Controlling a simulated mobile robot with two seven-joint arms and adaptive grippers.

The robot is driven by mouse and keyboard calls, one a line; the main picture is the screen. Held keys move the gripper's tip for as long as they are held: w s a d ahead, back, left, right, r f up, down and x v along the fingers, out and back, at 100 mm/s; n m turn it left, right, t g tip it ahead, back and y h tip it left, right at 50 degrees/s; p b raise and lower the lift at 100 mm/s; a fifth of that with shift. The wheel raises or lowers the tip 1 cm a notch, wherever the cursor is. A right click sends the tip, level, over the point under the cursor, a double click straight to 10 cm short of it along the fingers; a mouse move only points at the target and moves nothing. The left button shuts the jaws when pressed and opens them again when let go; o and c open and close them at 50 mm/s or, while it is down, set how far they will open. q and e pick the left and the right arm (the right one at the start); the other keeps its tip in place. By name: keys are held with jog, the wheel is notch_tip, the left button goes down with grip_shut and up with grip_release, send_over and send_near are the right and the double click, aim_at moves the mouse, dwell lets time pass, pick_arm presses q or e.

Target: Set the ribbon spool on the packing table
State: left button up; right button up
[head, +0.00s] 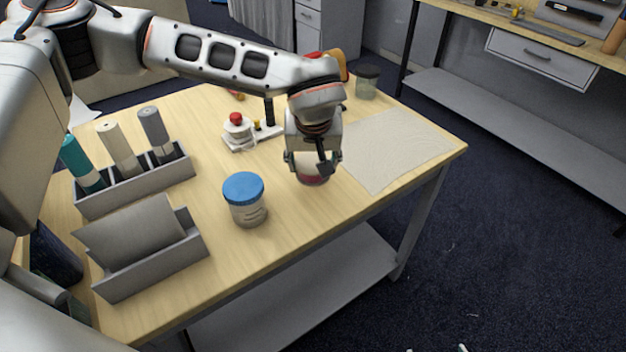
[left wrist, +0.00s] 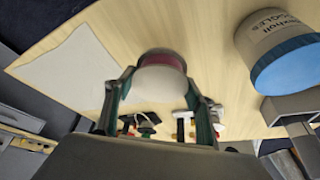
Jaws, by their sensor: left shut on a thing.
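The ribbon spool (head: 312,178) has a dark red band and pale ends. It is at the wooden packing table (head: 290,225), just left of the pale sheet. My left gripper (head: 308,162) points down from above and is shut on it, hiding much of its upper part. In the left wrist view, the spool (left wrist: 163,76) shows between the two fingers of my left gripper (left wrist: 158,90), its pale end toward the camera. I cannot tell whether the spool touches the tabletop. My right gripper does not show.
A blue-lidded tub (head: 246,205) stands left of the spool. A pale sheet (head: 395,150) lies to the right. A device with a red knob (head: 237,130) and a dark-lidded jar (head: 367,82) stand behind. Grey holders (head: 150,268) fill the left end. Tabletop in front is clear.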

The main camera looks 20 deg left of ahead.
aim_at(313, 169)
pick_arm(q)
jog(key=shift+f, duration=2.75)
jog(key=shift+f, duration=0.2)
jog(key=o, duration=1.1)
jog(key=shift+r, duration=0.15)
jog(key=v, duration=1)
jog(key=shift+r, duration=0.3)
jog(key=shift+v, duration=0.85)
jog(key=shift+s+f, duration=0.1)
